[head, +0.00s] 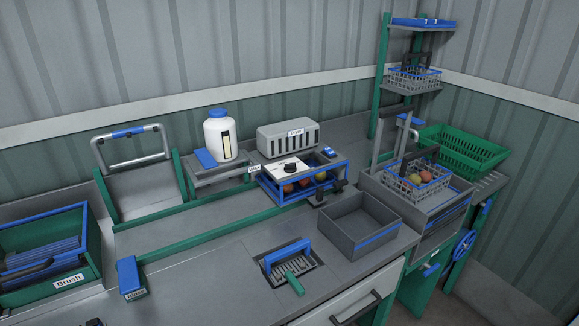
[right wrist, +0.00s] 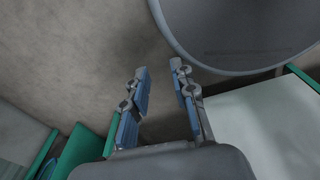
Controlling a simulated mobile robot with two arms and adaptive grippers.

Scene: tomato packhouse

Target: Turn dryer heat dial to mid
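The dial's setting is too small to read. My right gripper (right wrist: 160,75) shows in the right wrist view with its two blue-padded fingers apart and nothing between them. The dial is not visible in that view. My left gripper is in neither view.
A blue-edged rack (head: 333,177) with red and orange fruit adjoins the panel. A white blue-capped jar (head: 220,137) stands to its left, an empty grey bin (head: 353,233) in front to the right. The bench's middle (head: 195,255) is clear.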

